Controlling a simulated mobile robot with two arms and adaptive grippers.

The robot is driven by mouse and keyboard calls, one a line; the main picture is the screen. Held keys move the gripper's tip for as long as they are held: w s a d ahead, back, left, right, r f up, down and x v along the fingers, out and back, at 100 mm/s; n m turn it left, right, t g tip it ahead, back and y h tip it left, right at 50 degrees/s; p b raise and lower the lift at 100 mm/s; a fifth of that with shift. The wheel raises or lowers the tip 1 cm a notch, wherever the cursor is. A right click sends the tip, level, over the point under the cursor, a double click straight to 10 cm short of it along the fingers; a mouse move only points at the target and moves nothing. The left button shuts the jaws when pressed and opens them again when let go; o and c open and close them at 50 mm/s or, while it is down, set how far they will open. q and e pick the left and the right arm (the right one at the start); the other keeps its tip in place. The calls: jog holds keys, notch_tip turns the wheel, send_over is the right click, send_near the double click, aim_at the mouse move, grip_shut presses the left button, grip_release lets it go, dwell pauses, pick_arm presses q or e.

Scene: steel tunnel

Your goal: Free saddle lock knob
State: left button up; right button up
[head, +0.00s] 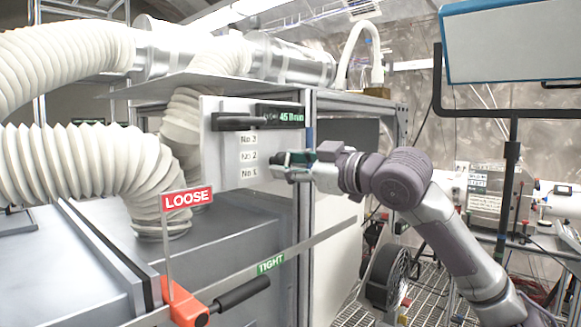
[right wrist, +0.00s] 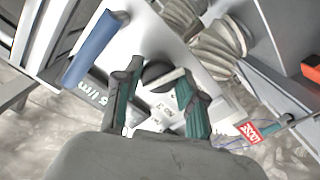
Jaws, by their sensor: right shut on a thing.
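My right gripper (head: 283,168) is at the white panel (head: 222,165) with the No. 1, No. 2 and No. 3 labels. In the right wrist view, its two fingers (right wrist: 158,88) are shut on a dark round, knob-like piece (right wrist: 155,72) with a pale bar beside it. The head view hides this piece behind the gripper. An orange-red block (head: 184,303) with a black handle (head: 241,292) stands lower left, apart from the gripper. The handle points up and right, beneath a green TIGHT label (head: 270,263). A red LOOSE sign (head: 187,198) stands on a post above the block.
A black handle (head: 237,121) sticks out from the panel's top beside a green-lettered label (head: 291,117). Ribbed white hoses (head: 85,165) fill the left. A blue bar (right wrist: 95,48) is close to the gripper in the wrist view. A monitor (head: 510,42) stands at right.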

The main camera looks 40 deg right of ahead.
dwell(0.3)
jog(key=o, duration=1.1)
jog(key=shift+o, duration=0.2)
jog(key=s+d, duration=0.1)
jog(key=s, duration=1.1)
